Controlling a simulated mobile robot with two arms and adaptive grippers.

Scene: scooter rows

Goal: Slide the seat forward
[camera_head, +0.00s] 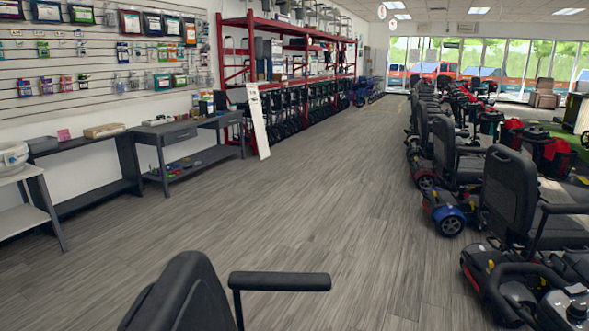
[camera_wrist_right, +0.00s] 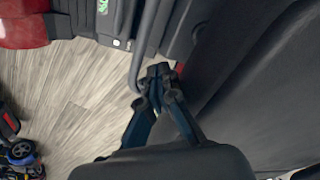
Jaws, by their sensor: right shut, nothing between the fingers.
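A black seat back (camera_head: 185,295) with a black armrest (camera_head: 280,281) shows at the bottom of the head view, and the frame cuts off the rest of the seat. In the right wrist view my right gripper (camera_wrist_right: 159,72) is shut and empty. Its fingertips are beside a grey curved bar (camera_wrist_right: 139,58) and a dark panel. Whether they touch either cannot be told. A large dark surface (camera_wrist_right: 265,85), perhaps part of the seat, fills the right side close to the fingers. My left gripper is not in view, and no gripper shows in the head view.
A red shell part (camera_wrist_right: 22,28) is at the upper left of the wrist view. Scooters (camera_head: 515,200) stand in rows at the right. Tables (camera_head: 185,135) and a red rack (camera_head: 290,50) line the left. The wooden floor (camera_head: 300,200) between is open.

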